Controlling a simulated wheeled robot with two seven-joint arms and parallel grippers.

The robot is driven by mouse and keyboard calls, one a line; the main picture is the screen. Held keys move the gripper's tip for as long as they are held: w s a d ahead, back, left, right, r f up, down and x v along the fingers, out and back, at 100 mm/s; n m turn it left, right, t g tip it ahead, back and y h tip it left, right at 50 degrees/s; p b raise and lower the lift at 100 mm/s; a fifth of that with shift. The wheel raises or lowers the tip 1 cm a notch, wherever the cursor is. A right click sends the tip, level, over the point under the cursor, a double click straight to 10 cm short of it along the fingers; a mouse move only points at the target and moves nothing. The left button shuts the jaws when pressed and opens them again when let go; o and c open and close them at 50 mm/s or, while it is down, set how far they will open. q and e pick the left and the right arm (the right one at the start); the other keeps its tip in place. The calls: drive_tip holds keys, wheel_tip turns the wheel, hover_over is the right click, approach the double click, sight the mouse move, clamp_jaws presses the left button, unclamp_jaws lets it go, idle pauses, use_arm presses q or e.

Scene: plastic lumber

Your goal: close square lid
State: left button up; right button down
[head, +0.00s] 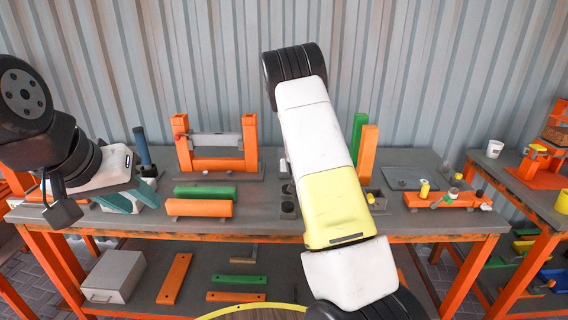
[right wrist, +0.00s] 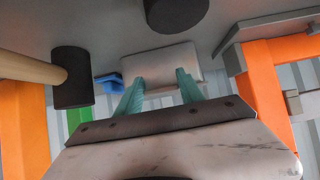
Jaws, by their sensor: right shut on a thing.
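In the right wrist view, a pale square piece (right wrist: 160,62), which looks like the square lid, lies between the fingertips of my right gripper (right wrist: 160,88). The teal fingers are shut on it, close to the grey tabletop. In the head view my right arm crosses the middle and hides this gripper and the piece. My left gripper (head: 134,197) is at the left above the table, its teal fingers apart with nothing clearly held. A flat grey square plate (head: 408,178) lies on the table at the right; I cannot tell whether it belongs to the lid.
Upright bars (head: 367,152) stand right of my right arm. An orange rack (head: 440,200) is at the right.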

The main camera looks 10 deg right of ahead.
drive_tip(key=shift+s+a+f, duration=0.1)
drive_tip(key=shift+s+f, duration=0.25)
drive_tip(key=shift+f, duration=0.35)
drive_tip(key=c, duration=0.9)
unclamp_jaws()
drive_tip(key=shift+o, duration=0.9)
drive_tip(key=shift+w, duration=0.2)
drive_tip(key=shift+r, duration=0.35)
drive_tip(key=v, duration=0.7)
drive_tip(key=shift+s, duration=0.25)
